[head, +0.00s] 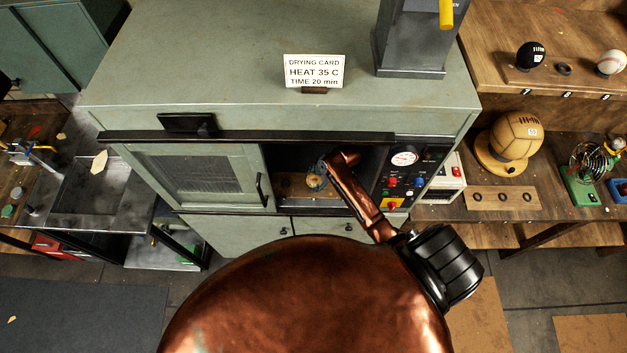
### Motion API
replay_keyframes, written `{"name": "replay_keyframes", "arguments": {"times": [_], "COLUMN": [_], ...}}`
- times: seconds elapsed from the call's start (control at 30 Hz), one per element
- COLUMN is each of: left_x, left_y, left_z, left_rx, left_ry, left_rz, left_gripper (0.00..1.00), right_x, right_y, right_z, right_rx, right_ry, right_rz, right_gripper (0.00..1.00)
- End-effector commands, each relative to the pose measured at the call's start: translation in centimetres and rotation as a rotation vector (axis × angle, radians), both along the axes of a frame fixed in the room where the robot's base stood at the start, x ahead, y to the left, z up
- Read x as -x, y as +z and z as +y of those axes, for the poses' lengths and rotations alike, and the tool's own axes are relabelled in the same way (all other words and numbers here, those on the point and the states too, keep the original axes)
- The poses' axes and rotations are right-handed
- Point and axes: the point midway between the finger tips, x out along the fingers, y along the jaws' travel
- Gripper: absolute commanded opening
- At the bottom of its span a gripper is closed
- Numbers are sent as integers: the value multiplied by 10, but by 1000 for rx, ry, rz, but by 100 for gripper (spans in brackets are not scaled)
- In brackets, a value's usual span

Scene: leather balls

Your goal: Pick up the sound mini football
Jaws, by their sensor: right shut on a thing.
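A small tan-brown ball (314,182), which looks like a mini football, is inside the open part of the green drying cabinet. It is small and partly covered, so its surface condition cannot be told. My right gripper (318,170) reaches into the opening and is shut on this ball, just above the wooden shelf (292,187). Whether the ball still touches the shelf cannot be told. My left gripper is not in view.
The cabinet's mesh door (195,178) covers the left of the opening. A control panel (403,175) borders it on the right. A drying card (314,71) stands on top. A larger tan ball (513,136) sits on the right bench.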

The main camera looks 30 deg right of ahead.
Motion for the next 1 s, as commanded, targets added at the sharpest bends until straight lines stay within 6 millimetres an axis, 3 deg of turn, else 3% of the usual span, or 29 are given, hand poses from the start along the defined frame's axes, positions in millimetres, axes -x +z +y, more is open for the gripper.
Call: {"name": "replay_keyframes", "arguments": {"times": [0.23,0.53,1.0], "left_x": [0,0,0], "left_y": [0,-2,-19], "left_z": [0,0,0], "left_rx": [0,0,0], "left_ry": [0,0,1], "left_rz": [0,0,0], "left_gripper": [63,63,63], "right_x": [0,-1,-1], "right_y": [0,7,88], "right_z": [0,0,0], "right_rx": [0,1,2], "right_ry": [0,1,2], "right_rz": [-1,-1,-4], "right_gripper": [18,18,18]}}
